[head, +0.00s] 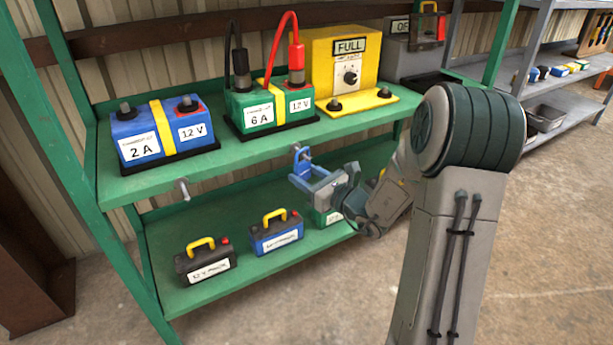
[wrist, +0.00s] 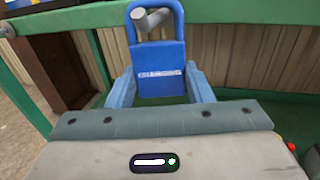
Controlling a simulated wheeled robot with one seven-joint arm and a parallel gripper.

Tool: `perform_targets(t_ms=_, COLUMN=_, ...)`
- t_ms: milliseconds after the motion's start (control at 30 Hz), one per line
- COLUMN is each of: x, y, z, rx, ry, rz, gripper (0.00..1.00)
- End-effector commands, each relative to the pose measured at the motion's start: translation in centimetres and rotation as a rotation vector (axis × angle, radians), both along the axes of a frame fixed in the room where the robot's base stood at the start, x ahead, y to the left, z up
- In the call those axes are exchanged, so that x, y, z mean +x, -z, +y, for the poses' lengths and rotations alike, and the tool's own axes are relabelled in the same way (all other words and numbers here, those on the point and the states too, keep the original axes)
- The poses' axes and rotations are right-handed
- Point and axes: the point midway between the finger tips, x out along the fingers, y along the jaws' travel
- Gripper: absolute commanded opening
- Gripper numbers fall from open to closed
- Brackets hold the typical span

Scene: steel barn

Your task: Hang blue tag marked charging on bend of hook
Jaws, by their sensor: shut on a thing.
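The blue tag (wrist: 158,72) is padlock-shaped, with a loop at its top and a white label too small to read. My gripper (wrist: 158,88) is shut on the tag's sides and holds it upright below the green shelf's front edge. A grey hook (wrist: 153,18) shows inside the tag's loop in the wrist view. I cannot tell whether the loop rests on the bend. In the head view, the tag (head: 301,165) is at the hook (head: 302,151), partly hidden by my gripper (head: 312,183).
Another grey hook (head: 183,189) sticks out from the shelf edge to the left. The upper green shelf (head: 225,150) bears a blue 2 A battery (head: 165,132), a green 6 A battery (head: 270,105) and a yellow FULL box (head: 345,65). Handled packs (head: 276,235) stand on the lower shelf.

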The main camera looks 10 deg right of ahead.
Motion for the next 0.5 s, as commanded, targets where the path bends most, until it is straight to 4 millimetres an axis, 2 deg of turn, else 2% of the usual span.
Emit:
perform_targets(t_ms=133, x=-0.01, y=-0.01, z=0.01, rx=0.000, ry=0.000, rz=0.000, gripper=0.34)
perform_targets(t_ms=167, x=-0.01, y=-0.01, z=0.01, rx=0.000, ry=0.000, rz=0.000, gripper=0.55)
perform_targets(t_ms=200, x=-0.01, y=-0.01, z=0.01, rx=0.000, ry=0.000, rz=0.000, gripper=0.66)
perform_targets(t_ms=233, x=-0.01, y=-0.01, z=0.01, rx=0.000, ry=0.000, rz=0.000, gripper=0.72)
perform_targets(t_ms=500, x=-0.05, y=-0.01, z=-0.03, rx=0.000, ry=0.000, rz=0.000, gripper=0.72)
